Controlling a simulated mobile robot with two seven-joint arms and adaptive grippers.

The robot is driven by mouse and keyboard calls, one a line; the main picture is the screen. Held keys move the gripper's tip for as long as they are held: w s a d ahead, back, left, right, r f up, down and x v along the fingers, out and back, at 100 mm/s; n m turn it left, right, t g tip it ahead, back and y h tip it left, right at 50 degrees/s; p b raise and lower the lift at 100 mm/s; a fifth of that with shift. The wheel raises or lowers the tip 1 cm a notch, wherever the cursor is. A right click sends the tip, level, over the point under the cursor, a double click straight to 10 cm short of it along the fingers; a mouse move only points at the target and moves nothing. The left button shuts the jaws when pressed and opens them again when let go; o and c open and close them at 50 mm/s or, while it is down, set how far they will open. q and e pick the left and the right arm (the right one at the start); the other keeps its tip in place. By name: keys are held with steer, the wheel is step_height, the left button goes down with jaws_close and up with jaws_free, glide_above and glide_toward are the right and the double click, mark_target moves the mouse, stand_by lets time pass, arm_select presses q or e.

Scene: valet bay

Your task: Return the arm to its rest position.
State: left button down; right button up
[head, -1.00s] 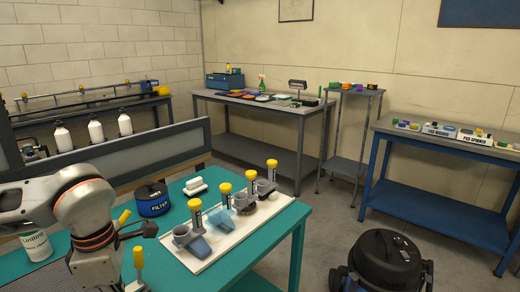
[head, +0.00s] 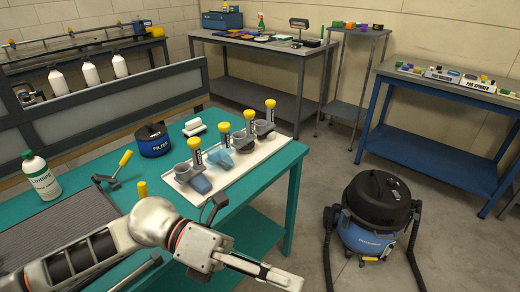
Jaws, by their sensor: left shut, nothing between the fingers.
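My left arm comes in from the lower left across the front of the teal table (head: 262,192). Its white and grey wrist is bent at the middle. My left gripper (head: 287,281) is shut and empty, pointing to the lower right at the bottom of the picture, in front of the tray and apart from it. My right gripper is not in view.
A white tray (head: 278,153) holds several yellow-capped tools and grey cups. A blue filter can (head: 154,142), a white brush (head: 194,127) and a green-labelled bottle (head: 41,178) stand on the table. A blue vacuum (head: 372,215) stands on the open floor at right.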

arm_select(q)
steer(key=w+r+n+t+h, duration=0.3)
steer(key=w+n+t+h, duration=0.3)
steer(key=w+n+t, duration=0.6)
steer(key=w+a+f+n+t+y, duration=0.2)
steer(key=a+f+n+t+y, duration=0.4)
steer(key=n, duration=0.4)
steer(key=w+a+f+n+t+y, duration=0.3)
steer(key=a+f+n+t+y, duration=0.15)
steer(key=f+n, duration=0.45)
steer(key=s+a+f+n+g+y, duration=0.2)
steer(key=s+a+f+n+y, duration=0.1)
steer(key=f, duration=0.5)
steer(key=s+a+f+n+g+y, duration=0.2)
steer(key=s+a+f+n, duration=0.2)
steer(key=f, duration=0.5)
steer(key=s+a+f+n+g+y, duration=0.2)
steer(key=s+a+f, duration=0.4)
steer(key=f, duration=0.3)
steer(key=s+n+y, duration=0.1)
steer(key=n, duration=0.1)
steer(key=shift+s+a+f+n+y, duration=0.25)
steer(key=shift+n+y, duration=0.05)
steer(key=shift+y, duration=0.05)
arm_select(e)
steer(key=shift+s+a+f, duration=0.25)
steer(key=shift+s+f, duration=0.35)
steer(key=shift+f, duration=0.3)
